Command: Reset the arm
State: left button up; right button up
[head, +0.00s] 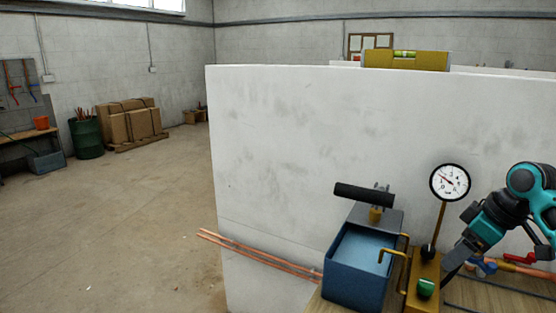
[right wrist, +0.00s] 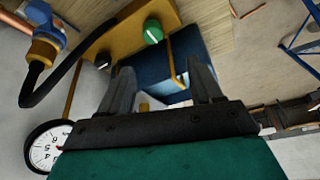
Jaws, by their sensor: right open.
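My right arm, teal and black, comes in from the right edge of the head view. Its gripper (head: 453,266) points down and left, just right of the gauge post. In the right wrist view the two fingers (right wrist: 162,82) stand apart with nothing gripped between them. Beyond them are the pump's blue tank (right wrist: 152,83) and the yellow block (right wrist: 128,35) with its green knob (right wrist: 153,31). My left gripper is in neither view.
The test pump's blue tank (head: 350,285), black handle (head: 364,194) and dial gauge (head: 450,182) stand close by the right arm. Copper pipes (head: 265,258) stick out left. A white wall (head: 300,150) rises behind. The floor (head: 110,230) at left is clear.

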jog(key=s+a+f+h, duration=0.1)
jog(key=s+a+f, duration=0.5)
jog(key=f, duration=0.2)
jog(key=s+a+f, duration=0.5)
jog(key=a+f, duration=0.2)
jog(key=f, duration=0.1)
jog(key=s+a+m+h, duration=0.1)
jog(key=s+a+m, duration=0.2)
jog(key=s, duration=0.6)
jog(key=s+a+m+h, duration=0.1)
jog(key=s+a+m, duration=0.15)
jog(key=s, duration=0.65)
jog(key=w+a+f+t+y, duration=0.2)
jog(key=w+f+t, duration=0.5)
jog(key=f, duration=0.3)
jog(key=shift+w+a+n, duration=0.2)
jog(key=shift+n, duration=0.15)
